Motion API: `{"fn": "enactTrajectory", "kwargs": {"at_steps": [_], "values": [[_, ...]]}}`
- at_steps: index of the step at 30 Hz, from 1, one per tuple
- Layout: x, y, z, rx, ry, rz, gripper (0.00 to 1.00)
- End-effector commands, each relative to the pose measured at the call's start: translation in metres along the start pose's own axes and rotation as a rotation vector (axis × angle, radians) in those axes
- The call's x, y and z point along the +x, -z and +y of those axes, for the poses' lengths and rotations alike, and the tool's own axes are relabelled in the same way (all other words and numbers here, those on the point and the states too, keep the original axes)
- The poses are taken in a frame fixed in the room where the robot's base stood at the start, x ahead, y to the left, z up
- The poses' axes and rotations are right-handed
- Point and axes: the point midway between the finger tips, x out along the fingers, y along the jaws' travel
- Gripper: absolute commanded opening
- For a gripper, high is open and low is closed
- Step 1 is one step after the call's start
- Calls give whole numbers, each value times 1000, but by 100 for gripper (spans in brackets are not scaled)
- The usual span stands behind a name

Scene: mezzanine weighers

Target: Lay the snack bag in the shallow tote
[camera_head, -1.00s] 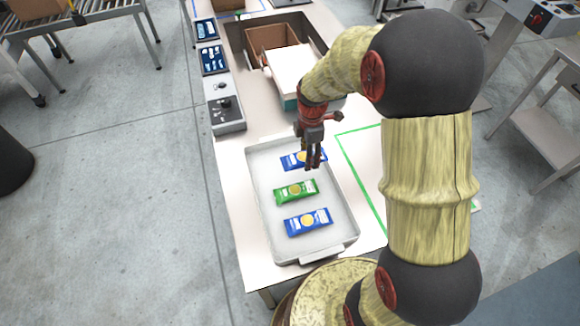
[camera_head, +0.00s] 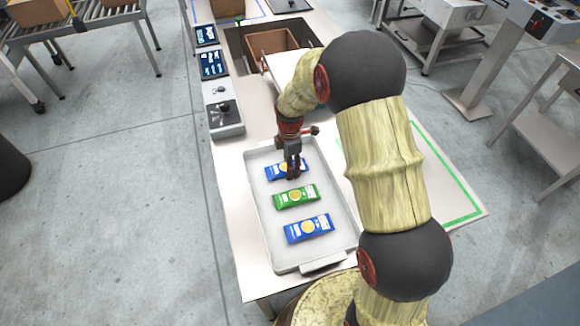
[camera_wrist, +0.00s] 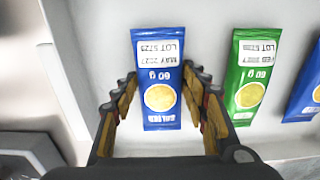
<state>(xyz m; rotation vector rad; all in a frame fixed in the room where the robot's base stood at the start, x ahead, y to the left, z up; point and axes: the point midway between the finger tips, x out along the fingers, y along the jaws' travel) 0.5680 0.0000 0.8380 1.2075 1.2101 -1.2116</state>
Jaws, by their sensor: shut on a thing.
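A pale shallow tray (camera_head: 262,218) on the table holds a row of three flat snack bags. The far blue bag (camera_head: 276,172) is between the fingers of my gripper (camera_head: 292,174). In the wrist view the blue bag (camera_wrist: 158,52) has a finger against each long side, and my gripper (camera_wrist: 160,88) is shut on it. The bag still appears to be at the tray floor. A green bag (camera_head: 296,196) lies in the middle and another blue bag (camera_head: 309,229) nearest. Both also show in the wrist view, green (camera_wrist: 250,75) and blue at the right edge (camera_wrist: 314,95).
Beyond the tray, a brown open box (camera_head: 262,44) sits in a recess, with a white-topped thing (camera_head: 283,66) partly behind my arm. A grey control box (camera_head: 225,117) and dark screens (camera_head: 213,64) line the left edge. A green outline (camera_head: 455,170) marks clear tabletop at right.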

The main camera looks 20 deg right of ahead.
Motion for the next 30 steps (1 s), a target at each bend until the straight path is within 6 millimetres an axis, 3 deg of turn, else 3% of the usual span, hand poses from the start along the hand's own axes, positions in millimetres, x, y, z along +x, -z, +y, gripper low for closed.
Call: {"fn": "enactTrajectory", "kwargs": {"at_steps": [8, 9, 18, 30], "values": [[1, 0, 0, 0, 0, 0, 19], [2, 0, 0, 0, 0, 0, 45], [1, 0, 0, 0, 0, 0, 62], [-5, 0, 0, 0, -1, 0, 63]]}}
